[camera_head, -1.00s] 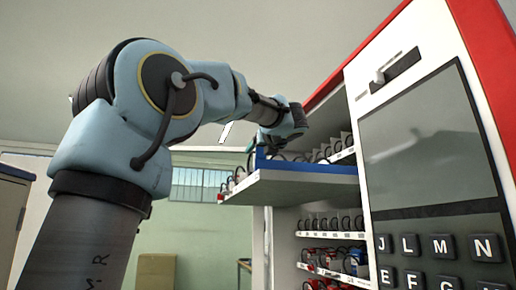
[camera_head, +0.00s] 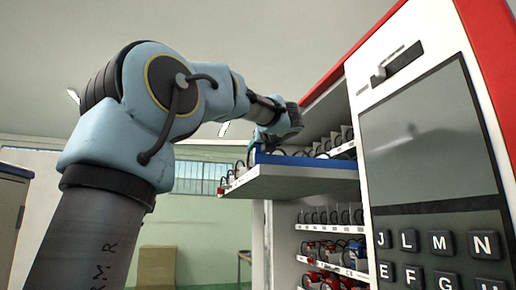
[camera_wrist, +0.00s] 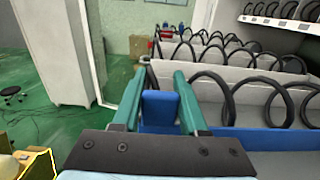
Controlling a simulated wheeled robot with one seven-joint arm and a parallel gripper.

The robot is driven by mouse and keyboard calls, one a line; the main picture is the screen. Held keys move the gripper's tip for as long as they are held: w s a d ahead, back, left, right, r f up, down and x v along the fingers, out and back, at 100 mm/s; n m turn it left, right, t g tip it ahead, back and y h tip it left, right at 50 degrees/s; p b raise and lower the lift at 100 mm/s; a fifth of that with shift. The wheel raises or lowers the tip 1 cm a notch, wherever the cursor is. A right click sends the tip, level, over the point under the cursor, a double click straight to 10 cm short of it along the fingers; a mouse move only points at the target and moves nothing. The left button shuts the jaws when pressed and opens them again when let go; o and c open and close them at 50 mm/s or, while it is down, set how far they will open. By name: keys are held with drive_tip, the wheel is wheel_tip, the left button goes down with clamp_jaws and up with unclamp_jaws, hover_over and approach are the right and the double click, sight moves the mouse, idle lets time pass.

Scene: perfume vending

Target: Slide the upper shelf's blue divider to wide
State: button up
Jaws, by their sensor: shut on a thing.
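The upper shelf (camera_head: 290,185) sticks out of the vending machine on the left side of its opening. The blue divider (camera_head: 312,161) runs along the shelf's near side, and in the wrist view its long wall (camera_wrist: 272,139) extends right from an upright blue tab. My gripper (camera_head: 260,143) is at the divider's outer left end. In the wrist view my gripper (camera_wrist: 159,88) has its two teal fingers on either side of the blue tab and is shut on it. The divider's far right end is hidden.
Black spiral coils (camera_wrist: 262,92) and grey partitions stand in the lanes beside the divider. Lower shelves (camera_head: 330,228) with bottles lie below. The keypad panel (camera_head: 440,255) is at the right. Open floor lies left of the shelf.

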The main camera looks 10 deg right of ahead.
clamp_jaws()
idle(0.8)
